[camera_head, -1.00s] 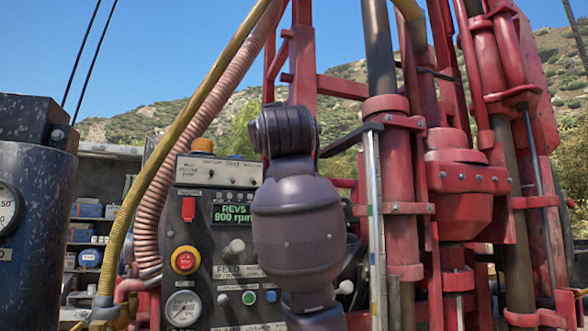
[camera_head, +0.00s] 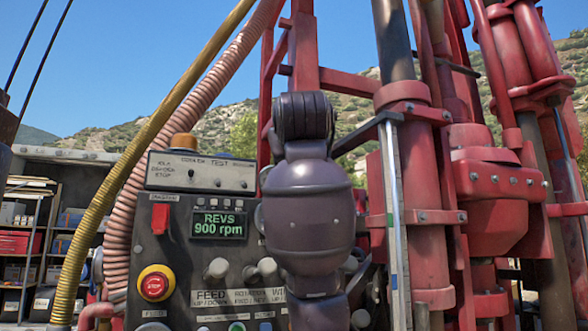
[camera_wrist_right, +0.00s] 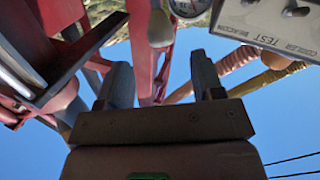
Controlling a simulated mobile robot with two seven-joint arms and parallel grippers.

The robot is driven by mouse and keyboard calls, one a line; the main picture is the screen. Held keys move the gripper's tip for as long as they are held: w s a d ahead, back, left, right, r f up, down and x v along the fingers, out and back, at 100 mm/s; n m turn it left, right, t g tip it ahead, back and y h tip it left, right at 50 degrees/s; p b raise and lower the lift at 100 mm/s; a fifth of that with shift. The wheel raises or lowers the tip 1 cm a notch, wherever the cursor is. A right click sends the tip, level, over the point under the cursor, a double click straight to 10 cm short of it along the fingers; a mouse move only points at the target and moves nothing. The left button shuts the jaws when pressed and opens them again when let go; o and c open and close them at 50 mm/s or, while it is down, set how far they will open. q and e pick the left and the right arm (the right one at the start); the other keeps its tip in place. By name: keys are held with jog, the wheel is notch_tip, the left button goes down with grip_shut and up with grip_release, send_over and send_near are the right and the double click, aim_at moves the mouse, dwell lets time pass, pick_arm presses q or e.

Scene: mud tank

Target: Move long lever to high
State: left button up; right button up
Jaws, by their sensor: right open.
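The control panel (camera_head: 185,255) stands left of centre in the head view, with light knob-ended levers (camera_head: 217,267) along its lower part. I cannot tell for certain which one is the long lever. My right arm rises from the bottom in front of the panel's right side and hides part of it; its jaws are hidden there. In the right wrist view my right gripper (camera_wrist_right: 162,82) is open, with nothing between its fingers. Beyond the fingertips, near the top, a pale rounded lever end (camera_wrist_right: 160,28) shows in line with the gap, apart from both fingers. My left gripper is not in view.
A red stop button (camera_head: 154,286) and a green display reading 900 rpm (camera_head: 219,225) are on the panel. Red drill posts (camera_head: 405,180) stand close to the right of my arm. A yellow hose (camera_head: 150,130) and a pink ribbed hose (camera_head: 190,110) run down the left.

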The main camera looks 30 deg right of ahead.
jog(key=p+x, duration=0.2)
jog(key=x, duration=0.6)
jog(key=shift+p+x, duration=0.5)
jog(key=shift+x, duration=0.5)
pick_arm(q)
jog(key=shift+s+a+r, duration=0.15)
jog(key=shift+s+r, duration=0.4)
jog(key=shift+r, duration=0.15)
pick_arm(e)
jog(key=shift+c, duration=0.2)
jog(key=shift+d, duration=0.1)
grip_shut()
